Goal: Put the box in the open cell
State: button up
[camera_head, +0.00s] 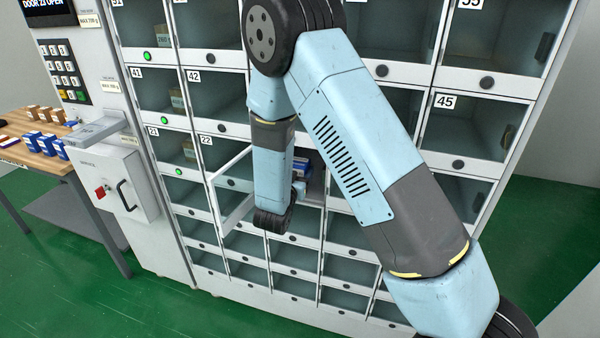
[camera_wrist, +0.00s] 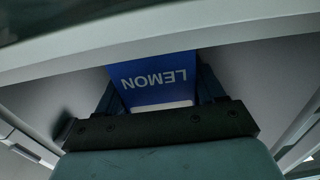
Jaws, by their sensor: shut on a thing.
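A blue box (camera_wrist: 158,78) marked "LEMON", with a white edge, sits between the two dark fingers of my gripper (camera_wrist: 160,95) in the wrist view. My gripper is shut on it. In the head view a small part of the blue box (camera_head: 301,166) shows beside my arm, at the mouth of the open cell (camera_head: 317,183). My arm hides most of that cell. The cell's door (camera_head: 234,186) is swung outward to the left of my wrist. In the wrist view a pale cell edge (camera_wrist: 225,38) runs across above the box. How deep the box is cannot be told.
Several closed numbered cells surround the open one, including cell 45 (camera_head: 464,128) and cell 42 (camera_head: 214,92). A keypad (camera_head: 65,75) and a grey unit with a handle (camera_head: 118,182) are at left. A wooden table (camera_head: 40,160) holds several small boxes.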

jog(key=shift+w+f, duration=0.1)
jog(key=shift+f, duration=0.05)
jog(key=o, duration=1.1)
jog(key=v, duration=1.2)
